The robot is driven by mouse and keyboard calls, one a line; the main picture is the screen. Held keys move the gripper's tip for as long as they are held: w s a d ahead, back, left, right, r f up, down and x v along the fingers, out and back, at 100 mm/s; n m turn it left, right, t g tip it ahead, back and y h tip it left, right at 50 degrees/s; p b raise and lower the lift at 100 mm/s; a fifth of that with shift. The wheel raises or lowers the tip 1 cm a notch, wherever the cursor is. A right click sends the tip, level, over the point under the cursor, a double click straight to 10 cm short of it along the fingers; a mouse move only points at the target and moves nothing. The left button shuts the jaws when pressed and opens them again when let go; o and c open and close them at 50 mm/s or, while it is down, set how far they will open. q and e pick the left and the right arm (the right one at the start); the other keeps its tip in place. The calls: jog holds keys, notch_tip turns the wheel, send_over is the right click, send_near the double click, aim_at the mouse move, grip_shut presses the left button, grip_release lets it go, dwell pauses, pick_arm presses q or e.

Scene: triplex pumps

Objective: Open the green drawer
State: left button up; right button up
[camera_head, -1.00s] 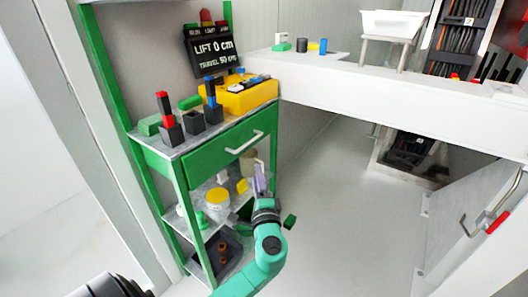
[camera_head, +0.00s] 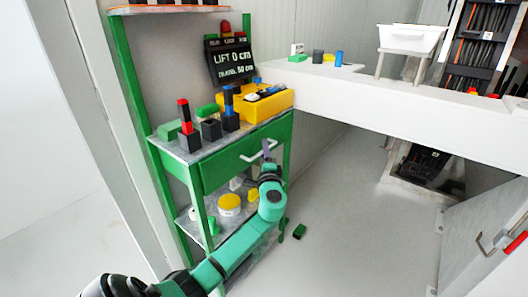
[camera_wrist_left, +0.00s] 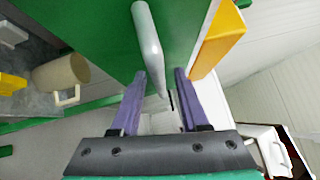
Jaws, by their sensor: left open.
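The green drawer (camera_head: 222,166) is under the top of a green-framed cart and looks shut. Its pale bar handle (camera_head: 251,157) runs across the front. My left gripper (camera_head: 267,150) is open at the right part of the handle. In the left wrist view, the handle (camera_wrist_left: 148,35) reaches down toward the gap between the two purple fingers of the left gripper (camera_wrist_left: 160,74), and the green drawer front (camera_wrist_left: 90,35) lies beyond. I cannot tell whether the fingers touch the handle. My right gripper is out of view.
A yellow bin (camera_head: 270,109) and several black blocks stand on the cart top. The lower shelf holds a yellow-lidded tub (camera_head: 229,203); a mug (camera_wrist_left: 62,75) shows in the wrist view. A green block (camera_head: 299,231) lies on the floor. A white bench (camera_head: 400,106) is at right.

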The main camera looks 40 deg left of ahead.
pick_arm(q)
grip_shut()
dwell(1.3)
